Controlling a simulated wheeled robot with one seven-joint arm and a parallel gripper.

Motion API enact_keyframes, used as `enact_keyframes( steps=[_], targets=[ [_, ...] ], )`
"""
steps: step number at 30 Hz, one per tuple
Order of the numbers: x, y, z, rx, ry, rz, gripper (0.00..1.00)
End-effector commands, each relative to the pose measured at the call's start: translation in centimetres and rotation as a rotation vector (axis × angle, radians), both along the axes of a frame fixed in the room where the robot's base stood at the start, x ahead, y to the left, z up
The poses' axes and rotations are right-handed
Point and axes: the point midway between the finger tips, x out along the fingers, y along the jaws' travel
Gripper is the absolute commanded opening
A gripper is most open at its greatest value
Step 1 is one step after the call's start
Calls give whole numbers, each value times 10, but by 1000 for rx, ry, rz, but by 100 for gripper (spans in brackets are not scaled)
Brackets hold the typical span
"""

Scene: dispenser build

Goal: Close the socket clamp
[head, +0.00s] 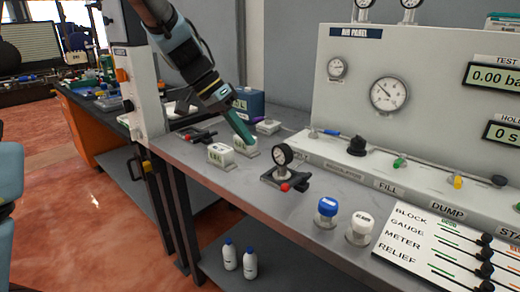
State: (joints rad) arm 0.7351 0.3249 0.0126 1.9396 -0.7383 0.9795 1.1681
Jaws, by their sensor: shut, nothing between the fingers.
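A second dark clamp-like fixture (199,135) with a red tip lies farther back on the left. No readable label tells me which is the socket clamp, and whether either is open or closed is too small to tell. My gripper (248,142) is shut and empty, its teal fingers pointing down by a small white labelled block (245,150), between the two fixtures. I cannot tell whether it touches the block.
Another white block (221,155) stands to the left, and a blue box (248,102) behind my gripper. Blue-capped (327,209) and white-capped (361,224) items stand front right. The air panel (430,75) rises behind. Bare bench (240,190) lies left of the gauge.

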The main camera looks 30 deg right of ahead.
Motion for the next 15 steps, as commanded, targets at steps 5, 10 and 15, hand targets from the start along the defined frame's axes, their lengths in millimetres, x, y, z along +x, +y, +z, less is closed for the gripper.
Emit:
enact_keyframes(
  steps=[5, 10, 15],
  targets=[
    [-12, -14, -26, 5, 5, -1, 0],
    [-25, -29, -55, 6, 5, 0, 0],
    [-42, -41, -72, 3, 2, -1, 0]
  ],
)
